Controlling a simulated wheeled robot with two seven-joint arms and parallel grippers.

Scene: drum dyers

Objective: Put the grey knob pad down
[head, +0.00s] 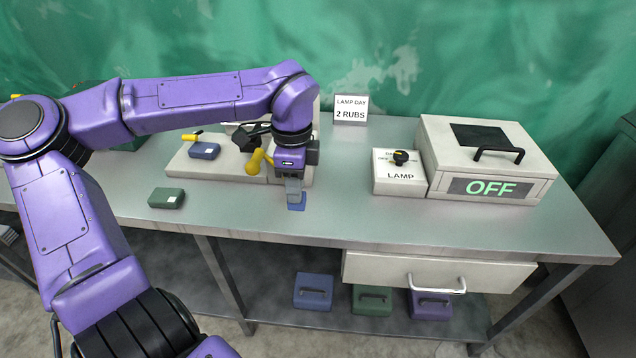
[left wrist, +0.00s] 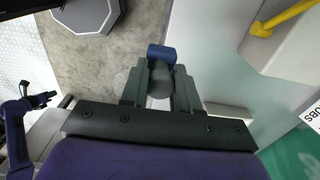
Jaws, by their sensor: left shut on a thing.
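My left gripper (head: 294,192) points down over the front part of the bench, right of the pale board. It is shut on the grey knob pad (left wrist: 160,82). In the left wrist view the grey knob sits between the fingers, and a blue part (left wrist: 161,53) shows just past the tips. In the head view this blue part (head: 297,203) shows under the fingers, close to the bench top. I cannot tell whether it touches the bench. In the left wrist view, part of my right arm shows at the left edge; its dark end (left wrist: 40,99) is too small to read.
The metal bench (head: 345,215) is clear around the gripper. A green block (head: 166,198) lies left; a blue block (head: 204,151) rests on the pale board (head: 225,177) near a yellow lever (head: 254,163). The LAMP box (head: 398,176) and the OFF box (head: 487,164) stand right.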

